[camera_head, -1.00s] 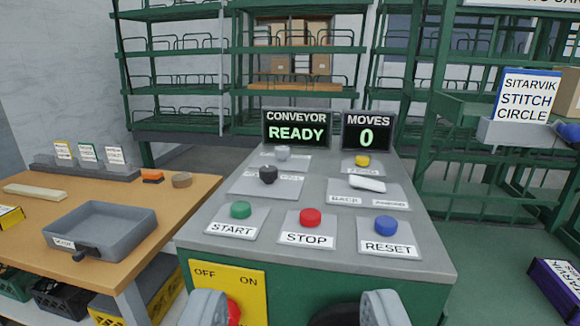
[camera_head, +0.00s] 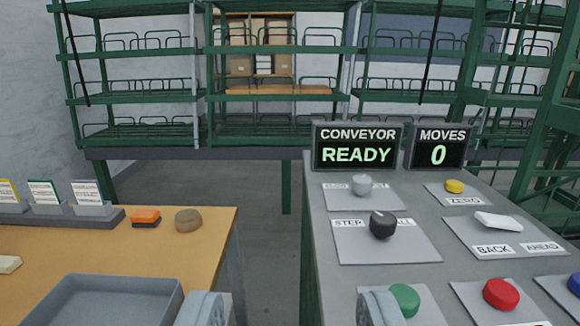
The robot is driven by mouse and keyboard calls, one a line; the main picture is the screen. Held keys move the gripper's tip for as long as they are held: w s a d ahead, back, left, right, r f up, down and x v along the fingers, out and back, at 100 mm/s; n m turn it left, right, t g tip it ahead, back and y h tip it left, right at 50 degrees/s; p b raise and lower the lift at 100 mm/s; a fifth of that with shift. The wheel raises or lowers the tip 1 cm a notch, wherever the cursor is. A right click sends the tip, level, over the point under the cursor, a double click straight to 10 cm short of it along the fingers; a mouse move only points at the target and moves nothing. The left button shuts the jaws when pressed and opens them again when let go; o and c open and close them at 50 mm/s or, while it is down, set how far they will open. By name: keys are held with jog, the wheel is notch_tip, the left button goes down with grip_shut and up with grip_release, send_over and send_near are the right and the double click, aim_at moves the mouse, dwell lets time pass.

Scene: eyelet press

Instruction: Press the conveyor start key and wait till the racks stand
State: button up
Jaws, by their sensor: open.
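The green start key (camera_head: 404,299) is at the front of the grey console (camera_head: 324,281), low in the picture; its label is out of view. My gripper (camera_head: 290,310) is open and empty at the bottom edge, its right finger just left of the green key in the picture. Whether it touches anything cannot be told. The conveyor display (camera_head: 357,148) reads READY and the moves display (camera_head: 438,148) reads 0. The green racks (camera_head: 285,145) stand behind, with wire dividers and some boxes.
The red key (camera_head: 501,294) and blue key (camera_head: 574,284) are right of the green one. A black knob (camera_head: 382,225), grey knob (camera_head: 362,186), white rocker (camera_head: 498,221) and yellow button (camera_head: 454,186) are farther back. A wooden table (camera_head: 215,220) with a grey tray (camera_head: 110,284) is at left.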

jog(key=shift+a, duration=0.1)
grip_shut()
dwell(1.7)
